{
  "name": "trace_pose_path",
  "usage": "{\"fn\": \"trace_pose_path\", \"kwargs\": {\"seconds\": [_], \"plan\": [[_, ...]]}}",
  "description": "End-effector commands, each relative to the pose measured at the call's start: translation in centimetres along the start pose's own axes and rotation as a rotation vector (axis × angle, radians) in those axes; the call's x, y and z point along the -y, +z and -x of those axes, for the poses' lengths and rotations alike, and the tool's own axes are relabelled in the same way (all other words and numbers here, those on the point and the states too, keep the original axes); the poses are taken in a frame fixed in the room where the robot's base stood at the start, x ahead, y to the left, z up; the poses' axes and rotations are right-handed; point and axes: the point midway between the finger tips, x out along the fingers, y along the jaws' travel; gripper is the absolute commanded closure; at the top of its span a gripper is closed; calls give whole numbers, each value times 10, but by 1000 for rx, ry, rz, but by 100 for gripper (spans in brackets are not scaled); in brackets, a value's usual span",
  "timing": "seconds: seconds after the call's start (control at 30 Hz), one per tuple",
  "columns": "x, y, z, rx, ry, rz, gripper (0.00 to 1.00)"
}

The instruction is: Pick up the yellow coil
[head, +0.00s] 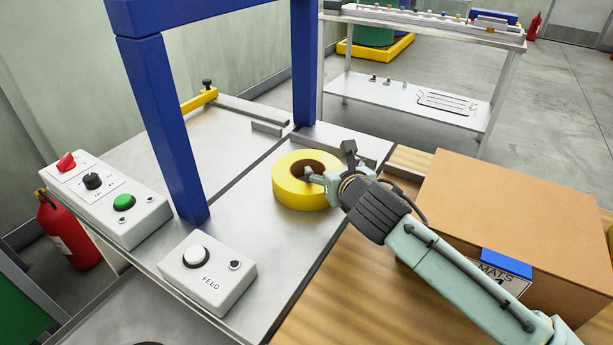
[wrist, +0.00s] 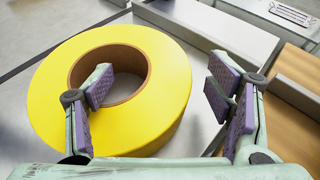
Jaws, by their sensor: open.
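The yellow coil (head: 291,190) is a thick ring with a brown core, lying flat on the grey metal table under the blue gantry. It fills the left of the wrist view (wrist: 54,95). My gripper (head: 328,167) is open at the coil's right side. In the wrist view my gripper (wrist: 158,90) has its left finger over the coil's central hole and its right finger outside the coil's right rim. The coil's right wall lies between the fingers. I cannot tell whether either finger touches it.
A cardboard box (head: 520,210) stands on the wooden surface to the right, beside my arm. The blue gantry post (head: 178,150) rises left of the coil. A FEED button box (head: 207,272) and a control box (head: 108,198) sit on the left. Bare metal surrounds the coil's front.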

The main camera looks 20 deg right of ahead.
Motion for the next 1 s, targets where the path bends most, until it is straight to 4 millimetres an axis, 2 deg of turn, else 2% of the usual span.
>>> {"fn": "trace_pose_path", "kwargs": {"seconds": [0.07,1.0], "plan": [[0,0,0,0,0,0,33],[-1,-1,0,-3,2,0,96]]}}
